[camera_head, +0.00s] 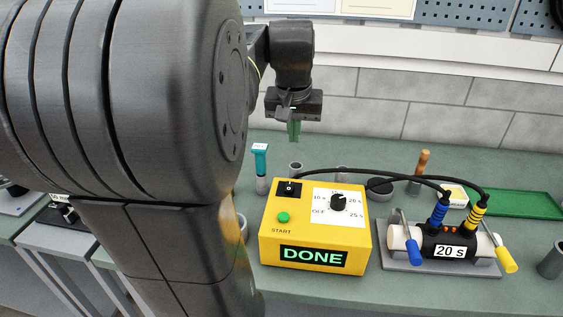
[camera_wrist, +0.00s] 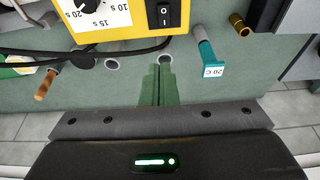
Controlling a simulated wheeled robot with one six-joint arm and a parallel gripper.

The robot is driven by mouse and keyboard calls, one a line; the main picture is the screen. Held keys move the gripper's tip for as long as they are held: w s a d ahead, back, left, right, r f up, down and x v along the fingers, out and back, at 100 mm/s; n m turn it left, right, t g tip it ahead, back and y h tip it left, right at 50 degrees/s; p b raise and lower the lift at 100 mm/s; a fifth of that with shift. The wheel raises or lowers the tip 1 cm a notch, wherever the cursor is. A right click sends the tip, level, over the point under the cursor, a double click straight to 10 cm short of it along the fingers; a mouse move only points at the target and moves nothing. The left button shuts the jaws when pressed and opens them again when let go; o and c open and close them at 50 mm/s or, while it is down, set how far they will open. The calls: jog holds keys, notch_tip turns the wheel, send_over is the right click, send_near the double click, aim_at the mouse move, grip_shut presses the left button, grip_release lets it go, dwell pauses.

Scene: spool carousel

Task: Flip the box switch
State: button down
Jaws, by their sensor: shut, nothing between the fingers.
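The yellow box (camera_head: 316,230) stands on the green bench, its display (camera_head: 314,260) reading DONE. Its black rocker switch (camera_head: 289,189) is on the top's back left corner; the switch also shows in the wrist view (camera_wrist: 164,14) with its white marks. I cannot tell which side is pressed. A black dial (camera_head: 338,202) and a green START button (camera_head: 284,217) share the top. My gripper (camera_head: 294,131) is above and behind the box, apart from the switch, fingers pointing down. In the wrist view its green fingers (camera_wrist: 157,85) are together with nothing between them.
A teal-handled tool (camera_head: 261,165) labelled 20 C stands left of the box. Black cables run to a cylindrical device (camera_head: 449,243) marked 20 s on the right, with blue and yellow clamps. A wooden-handled tool (camera_head: 420,168) and a green tray (camera_head: 515,203) are behind.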

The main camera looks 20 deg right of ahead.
jog(key=shift+f, duration=0.1)
send_near(294, 183)
jog(key=x, duration=0.2)
jog(key=w+x, duration=0.1)
jog(key=x, duration=0.2)
jog(key=shift+w+d+f+p, duration=0.15)
jog(key=shift+d+p, duration=0.1)
jog(key=shift+p, duration=0.15)
jog(key=shift+f, duration=0.6)
jog(key=shift+p, duration=0.4)
